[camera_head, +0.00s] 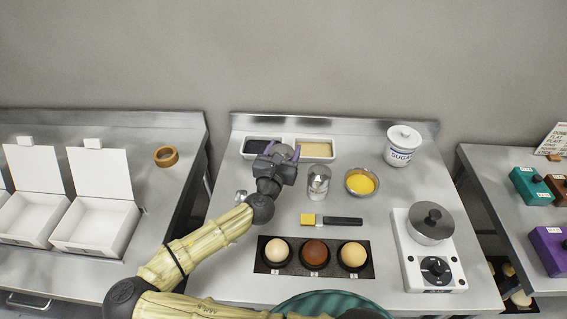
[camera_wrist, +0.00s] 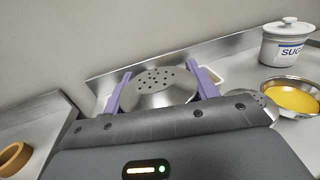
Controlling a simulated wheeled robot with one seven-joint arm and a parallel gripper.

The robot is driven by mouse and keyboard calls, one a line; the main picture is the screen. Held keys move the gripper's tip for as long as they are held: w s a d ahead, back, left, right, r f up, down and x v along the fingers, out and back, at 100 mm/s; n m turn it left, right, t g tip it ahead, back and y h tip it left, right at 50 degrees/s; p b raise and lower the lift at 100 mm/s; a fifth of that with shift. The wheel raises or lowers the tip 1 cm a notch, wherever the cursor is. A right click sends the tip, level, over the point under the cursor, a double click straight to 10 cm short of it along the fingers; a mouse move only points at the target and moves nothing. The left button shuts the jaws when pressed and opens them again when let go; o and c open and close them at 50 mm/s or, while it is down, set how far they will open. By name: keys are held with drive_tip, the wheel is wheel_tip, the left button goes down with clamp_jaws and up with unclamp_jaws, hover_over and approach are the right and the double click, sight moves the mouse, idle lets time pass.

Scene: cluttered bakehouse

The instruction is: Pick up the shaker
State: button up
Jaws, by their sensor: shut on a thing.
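A metal shaker with a domed, perforated lid (camera_wrist: 158,88) sits between the two purple fingers of my gripper (camera_wrist: 161,82) in the wrist view. The fingers are shut on it, one on each side. In the head view my gripper (camera_head: 283,153) is over the middle table, near the back trays, and mostly hides the held shaker. I cannot tell whether its base touches the table. A second metal shaker (camera_head: 318,181) stands upright just right of my gripper; its perforated lid (camera_wrist: 262,105) also shows in the wrist view.
A bowl of yellow liquid (camera_head: 361,182) and a sugar jar (camera_head: 402,148) stand to the right. Two white trays, one the cream-filled tray (camera_head: 316,149), lie behind. A brush (camera_head: 331,220), a rack of round items (camera_head: 314,256) and a pot on a scale-like unit (camera_head: 431,224) are nearer.

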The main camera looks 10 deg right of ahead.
drive_tip(key=shift+r, duration=1.25)
